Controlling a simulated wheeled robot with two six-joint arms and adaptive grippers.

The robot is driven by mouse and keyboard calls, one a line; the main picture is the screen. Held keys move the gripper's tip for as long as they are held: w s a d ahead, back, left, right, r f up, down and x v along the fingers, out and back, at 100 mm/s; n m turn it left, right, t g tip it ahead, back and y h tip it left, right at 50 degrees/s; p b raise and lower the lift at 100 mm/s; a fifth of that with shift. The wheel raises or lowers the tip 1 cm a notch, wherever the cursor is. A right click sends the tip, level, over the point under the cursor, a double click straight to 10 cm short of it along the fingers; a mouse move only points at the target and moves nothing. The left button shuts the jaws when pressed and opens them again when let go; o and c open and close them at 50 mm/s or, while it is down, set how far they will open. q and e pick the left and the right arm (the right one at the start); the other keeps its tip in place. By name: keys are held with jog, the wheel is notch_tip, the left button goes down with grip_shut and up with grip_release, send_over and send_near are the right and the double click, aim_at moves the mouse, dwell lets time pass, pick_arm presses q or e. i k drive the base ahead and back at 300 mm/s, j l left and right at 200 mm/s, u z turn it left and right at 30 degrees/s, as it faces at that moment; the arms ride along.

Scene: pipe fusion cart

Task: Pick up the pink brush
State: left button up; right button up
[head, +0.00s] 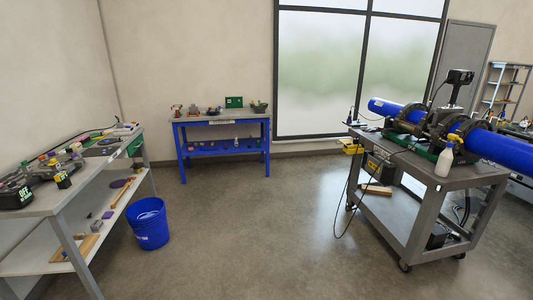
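I cannot make out a pink brush for certain in the head view; the items on the benches are too small to tell. A small purple-pink item (107,215) lies on the lower shelf of the left workbench, and I cannot tell what it is. Neither of my grippers is in view.
The grey left workbench (40,205) holds many tools. A blue bucket (148,226) stands beside it. A blue table (225,133) stands at the back wall. A grey cart (425,182) with blue pipe (505,149) is at the right, its cable hanging. The middle floor is clear.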

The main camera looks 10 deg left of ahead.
aim_at(83, 140)
jog(key=i+j+u, duration=0.1)
jog(key=i+u, duration=0.25)
jog(key=i, duration=0.15)
jog(key=i+u, duration=0.35)
jog(key=i, duration=0.15)
jog(key=i+l+u, duration=0.35)
jog(key=i+j+u, duration=0.25)
jog(key=i, duration=0.85)
jog(key=i+u, duration=0.2)
jog(key=i, duration=0.95)
jog(key=i+l+u, duration=0.25)
jog(key=i, duration=0.85)
